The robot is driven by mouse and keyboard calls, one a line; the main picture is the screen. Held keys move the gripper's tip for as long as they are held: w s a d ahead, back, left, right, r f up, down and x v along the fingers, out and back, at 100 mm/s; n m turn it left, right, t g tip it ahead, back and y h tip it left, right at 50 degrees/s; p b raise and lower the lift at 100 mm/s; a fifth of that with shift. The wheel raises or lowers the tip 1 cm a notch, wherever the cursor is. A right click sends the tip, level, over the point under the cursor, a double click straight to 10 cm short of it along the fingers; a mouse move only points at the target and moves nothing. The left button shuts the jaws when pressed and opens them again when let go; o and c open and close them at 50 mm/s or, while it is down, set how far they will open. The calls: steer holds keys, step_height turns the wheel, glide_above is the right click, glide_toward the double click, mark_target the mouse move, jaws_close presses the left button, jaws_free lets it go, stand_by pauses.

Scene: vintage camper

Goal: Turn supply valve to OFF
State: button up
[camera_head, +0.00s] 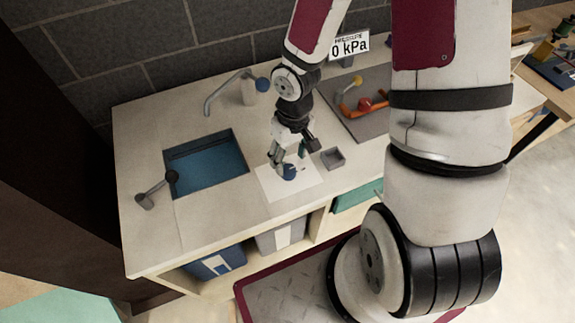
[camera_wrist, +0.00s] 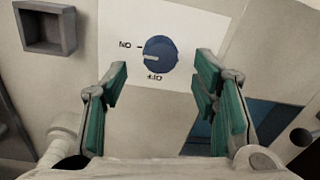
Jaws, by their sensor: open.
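The supply valve is a round blue knob (camera_wrist: 164,50) on a white plate (camera_wrist: 118,22). In the wrist view its white pointer line points left and slightly down, between the upside-down ON label at left and the upside-down OFF label below, closer to ON. In the head view the knob (camera_head: 289,172) sits on the white plate on the countertop, partly hidden by my gripper. My gripper (camera_wrist: 162,66) is open, its green-padded fingers on either side of the knob, apart from it. In the head view my gripper (camera_head: 288,158) is just above the knob.
A small grey square tray (camera_head: 333,158) lies right of the plate. A blue sink (camera_head: 205,165) with a faucet (camera_head: 222,92) is to the left. A panel with orange and red parts (camera_head: 362,104) is behind at right. A sign reading "0 kPa" (camera_head: 349,46) is at the back.

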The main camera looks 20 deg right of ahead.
mark_target(289, 169)
steer(key=shift+a+f, duration=0.15)
steer(key=shift+f, duration=2.25)
steer(key=c, duration=1.2)
